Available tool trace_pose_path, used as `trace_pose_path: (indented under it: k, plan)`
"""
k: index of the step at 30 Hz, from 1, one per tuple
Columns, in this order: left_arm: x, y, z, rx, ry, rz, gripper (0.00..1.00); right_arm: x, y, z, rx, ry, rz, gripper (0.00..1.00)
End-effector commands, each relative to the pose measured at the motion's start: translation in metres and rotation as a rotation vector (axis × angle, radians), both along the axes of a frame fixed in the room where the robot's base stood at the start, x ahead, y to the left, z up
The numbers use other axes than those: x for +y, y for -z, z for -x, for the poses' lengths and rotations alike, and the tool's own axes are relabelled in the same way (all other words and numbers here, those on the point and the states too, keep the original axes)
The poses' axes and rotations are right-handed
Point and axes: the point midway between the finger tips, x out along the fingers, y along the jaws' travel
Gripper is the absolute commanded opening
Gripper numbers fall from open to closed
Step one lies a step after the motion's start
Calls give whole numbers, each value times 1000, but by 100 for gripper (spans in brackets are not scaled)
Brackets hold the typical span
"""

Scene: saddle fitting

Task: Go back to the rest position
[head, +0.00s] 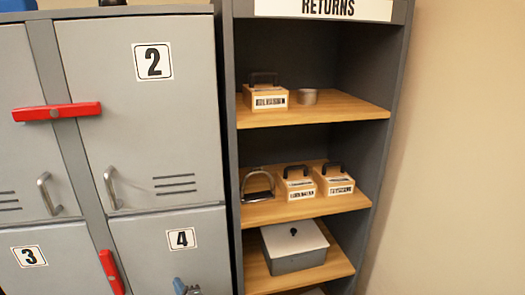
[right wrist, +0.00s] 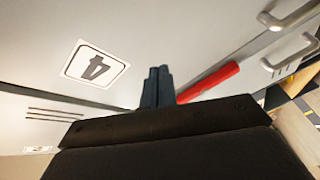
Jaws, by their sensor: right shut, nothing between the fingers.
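My right gripper (head: 186,288) shows at the bottom edge of the head view, in front of the grey locker door marked 4 (head: 205,262). In the right wrist view its dark fingers (right wrist: 157,88) are together with nothing between them. The door with the 4 (right wrist: 125,75) is behind them there, upside down. I cannot tell the exact gap between fingers and door. My left gripper is not in view.

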Motion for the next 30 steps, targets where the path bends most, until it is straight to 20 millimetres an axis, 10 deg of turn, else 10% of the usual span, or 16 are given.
trace_pose_path:
  k: [14, 30]
  plan:
    - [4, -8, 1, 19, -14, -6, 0, -163, 41, 51, 536, 455, -250, 0]
    - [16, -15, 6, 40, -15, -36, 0, -323, 90, 207, 1164, 808, -377, 0]
